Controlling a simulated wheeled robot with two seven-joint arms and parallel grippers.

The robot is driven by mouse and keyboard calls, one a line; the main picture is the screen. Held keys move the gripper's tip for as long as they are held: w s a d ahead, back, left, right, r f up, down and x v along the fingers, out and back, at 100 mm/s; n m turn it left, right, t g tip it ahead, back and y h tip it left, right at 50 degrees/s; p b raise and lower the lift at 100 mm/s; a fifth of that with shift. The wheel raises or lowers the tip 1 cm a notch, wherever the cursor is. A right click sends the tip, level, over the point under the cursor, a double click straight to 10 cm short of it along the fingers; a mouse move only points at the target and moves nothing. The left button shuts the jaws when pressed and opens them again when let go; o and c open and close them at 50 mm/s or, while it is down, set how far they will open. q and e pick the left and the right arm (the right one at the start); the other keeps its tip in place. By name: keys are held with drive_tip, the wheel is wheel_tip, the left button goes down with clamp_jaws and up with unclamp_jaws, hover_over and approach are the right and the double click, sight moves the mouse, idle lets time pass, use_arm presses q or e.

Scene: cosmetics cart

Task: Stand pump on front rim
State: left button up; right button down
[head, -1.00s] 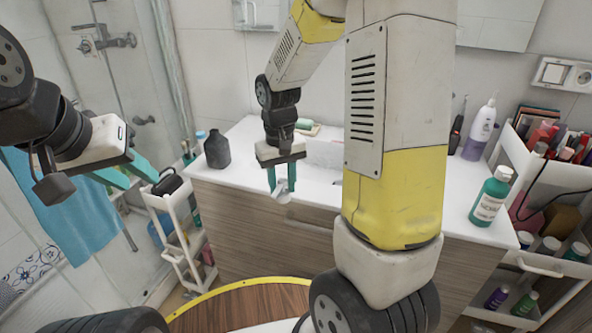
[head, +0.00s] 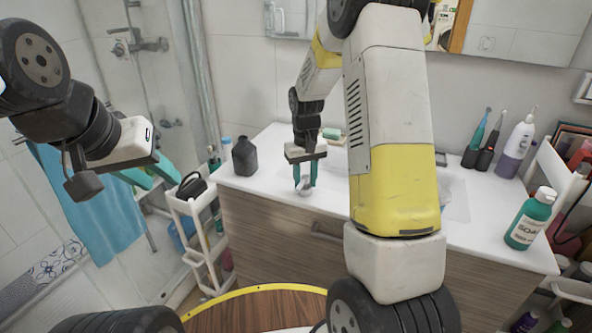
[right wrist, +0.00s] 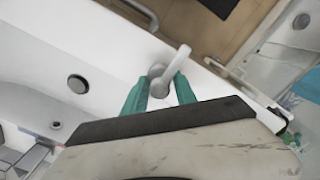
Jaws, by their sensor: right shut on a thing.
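The pump is a small pale grey piece with a round body and a spout-like arm. In the right wrist view the pump (right wrist: 170,68) sits between the two teal fingertips of my right gripper (right wrist: 159,88), over the white front rim (right wrist: 205,85). In the head view my right gripper (head: 305,172) points down and is shut on the pump (head: 303,189) near the counter's front edge. I cannot tell whether the pump touches the rim. My left gripper (head: 150,176) is at the left, open and empty, away from the counter.
A dark bottle (head: 245,156) stands at the counter's left end. A green soap bottle (head: 530,218) and a white-purple bottle (head: 515,145) stand at the right. A white cart (head: 195,225) stands left of the wooden cabinet (head: 265,240). My right arm hides part of the basin.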

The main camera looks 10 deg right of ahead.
drive_tip(key=shift+s+f, duration=0.1)
drive_tip(key=shift+f, duration=0.05)
drive_tip(key=c, duration=1)
unclamp_jaws()
wheel_tip(320, 180, up, 12)
drive_tip(key=s+r+t+y, duration=0.1)
drive_tip(key=s+r+t, duration=0.2)
drive_tip(key=s+r, duration=0.7)
drive_tip(key=s+a+m+t+y, duration=0.1)
drive_tip(key=s+a+t, duration=0.1)
drive_tip(key=s, duration=1.2)
drive_tip(key=shift+r+t, duration=0.35)
drive_tip(key=shift+t, duration=0.25)
